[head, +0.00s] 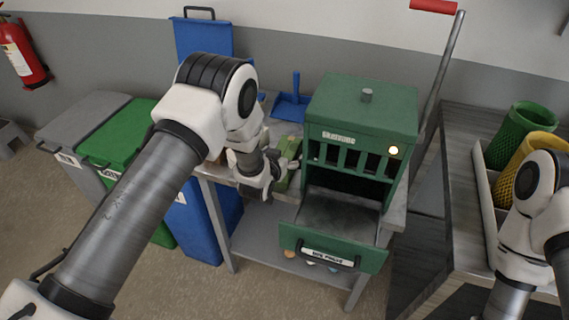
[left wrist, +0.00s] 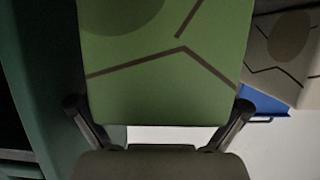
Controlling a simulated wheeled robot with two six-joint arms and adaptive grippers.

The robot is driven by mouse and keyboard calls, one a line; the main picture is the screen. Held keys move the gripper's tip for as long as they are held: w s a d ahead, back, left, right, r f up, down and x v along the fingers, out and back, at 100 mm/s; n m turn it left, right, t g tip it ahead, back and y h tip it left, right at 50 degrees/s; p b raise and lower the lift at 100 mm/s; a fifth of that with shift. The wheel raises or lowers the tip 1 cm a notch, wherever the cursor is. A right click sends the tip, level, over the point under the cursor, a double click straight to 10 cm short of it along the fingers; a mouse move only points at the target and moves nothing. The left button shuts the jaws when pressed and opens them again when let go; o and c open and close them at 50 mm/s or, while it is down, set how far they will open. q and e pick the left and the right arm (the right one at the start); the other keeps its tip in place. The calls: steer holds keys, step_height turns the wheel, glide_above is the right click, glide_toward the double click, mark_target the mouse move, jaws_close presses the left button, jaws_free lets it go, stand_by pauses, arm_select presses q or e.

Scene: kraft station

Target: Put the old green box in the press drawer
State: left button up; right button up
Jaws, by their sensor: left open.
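The green box (head: 290,148) stands on the bench just left of the press, partly hidden by my left gripper. In the left wrist view the green box (left wrist: 165,60) has brown lines and a darker round patch. My left gripper (head: 282,174) is open at the box; in its wrist view the two fingers (left wrist: 160,108) stand on either side of the box's near end. I cannot tell whether they touch it. The green press (head: 365,110) has its drawer (head: 290,238) pulled out, and the visible inside is empty. My right gripper is out of view.
A beige patterned thing (left wrist: 285,45) is beside the green box in the wrist view. A blue dustpan (head: 290,105) lies behind on the bench. Green (head: 520,135) and yellow (head: 525,150) mesh baskets stand at right. Bins (head: 125,130) stand at left.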

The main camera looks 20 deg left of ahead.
arm_select(q)
steer(key=c, duration=1.7)
steer(key=shift+r, duration=0.2)
